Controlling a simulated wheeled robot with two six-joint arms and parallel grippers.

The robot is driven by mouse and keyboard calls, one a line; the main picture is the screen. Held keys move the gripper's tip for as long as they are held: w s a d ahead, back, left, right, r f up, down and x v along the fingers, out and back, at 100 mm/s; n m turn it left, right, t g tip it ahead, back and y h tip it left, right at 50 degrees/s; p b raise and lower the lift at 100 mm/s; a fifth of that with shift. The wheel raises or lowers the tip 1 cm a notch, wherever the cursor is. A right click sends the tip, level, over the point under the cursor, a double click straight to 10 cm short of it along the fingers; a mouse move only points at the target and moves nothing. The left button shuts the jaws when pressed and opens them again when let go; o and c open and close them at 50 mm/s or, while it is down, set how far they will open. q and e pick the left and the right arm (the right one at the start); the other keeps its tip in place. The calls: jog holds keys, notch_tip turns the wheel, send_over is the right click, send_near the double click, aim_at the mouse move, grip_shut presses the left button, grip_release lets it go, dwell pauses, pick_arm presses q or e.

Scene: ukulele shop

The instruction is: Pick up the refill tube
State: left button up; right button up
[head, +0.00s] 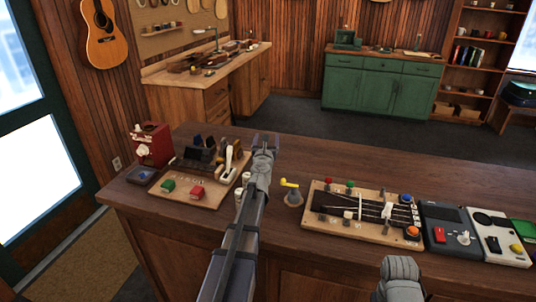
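I cannot clearly pick out the refill tube. Small white cylinders (246,178) stand on the wooden counter, close beside my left arm and partly hidden by it. My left gripper (265,138) reaches over the counter toward its far edge, right of a wooden tool tray (190,193). Its two fingertips look apart, with nothing visible between them. The tray holds dark upright pieces, a white-handled tool, a green block and a red block. Part of my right arm shows at the bottom right; its gripper fingers do not show.
A red box-like device (152,146) stands at the counter's left end. A fretted board (362,213) and control boxes (452,230) fill the right. Bare wood lies behind them.

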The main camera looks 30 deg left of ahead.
pick_arm(q)
notch_tip(320, 180, down, 8)
jog(key=b, duration=0.8)
jog(key=shift+f+b, duration=0.25)
jog(key=shift+b, duration=0.05)
jog(key=shift+w+a+r+p, duration=0.3)
jog(key=shift+w, duration=0.25)
jog(key=shift+x, duration=3.3)
jog(key=shift+s, duration=0.1)
jog(key=shift+c, duration=0.5)
grip_shut()
